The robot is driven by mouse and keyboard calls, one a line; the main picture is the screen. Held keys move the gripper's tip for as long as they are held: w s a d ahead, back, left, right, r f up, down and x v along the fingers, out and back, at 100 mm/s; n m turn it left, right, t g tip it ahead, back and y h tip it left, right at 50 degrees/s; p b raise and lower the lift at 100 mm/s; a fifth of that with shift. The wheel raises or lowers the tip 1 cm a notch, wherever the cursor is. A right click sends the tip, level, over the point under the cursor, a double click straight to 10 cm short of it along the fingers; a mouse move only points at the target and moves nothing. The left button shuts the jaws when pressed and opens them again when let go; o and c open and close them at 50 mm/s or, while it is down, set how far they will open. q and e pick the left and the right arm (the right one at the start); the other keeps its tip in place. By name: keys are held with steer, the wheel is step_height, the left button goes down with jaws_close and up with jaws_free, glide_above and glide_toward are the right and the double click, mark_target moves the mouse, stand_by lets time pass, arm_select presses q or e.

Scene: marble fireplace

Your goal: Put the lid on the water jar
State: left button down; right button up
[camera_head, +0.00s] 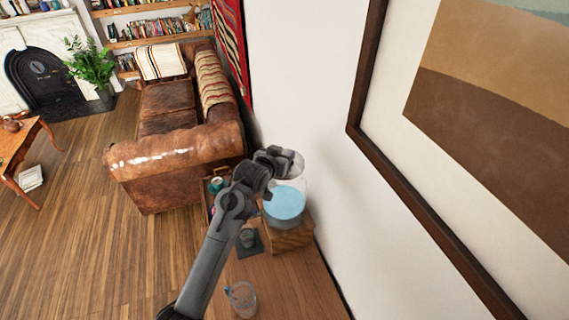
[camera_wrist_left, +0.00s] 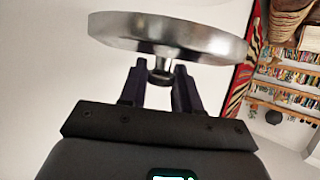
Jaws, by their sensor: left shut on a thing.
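The water jar (camera_head: 285,203) is clear glass with blue water in it. It stands upright on a wooden block in the head view. My left gripper (camera_wrist_left: 160,78) is shut on the knob of the round silver lid (camera_wrist_left: 170,36) in the left wrist view. In the head view, my left arm reaches up to the jar, and its hand end is over or just behind the jar's top. The arm hides part of the jar's rim there, so I cannot tell whether lid and jar touch. My right gripper is not in view.
The wooden block (camera_head: 291,239) stands on a wooden table (camera_head: 285,280) against the white wall. A glass (camera_head: 242,298) stands near the front, another glass (camera_head: 247,237) sits on a dark coaster, and a teal can (camera_head: 216,185) stands left of my arm. A framed picture hangs at right.

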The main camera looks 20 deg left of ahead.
arm_select(q)
steer(key=shift+f+p, duration=0.35)
steer(key=shift+f, duration=1.85)
steer(key=shift+f, duration=0.2)
steer(key=c, duration=0.8)
jaws_free()
steer(key=shift+r, duration=0.1)
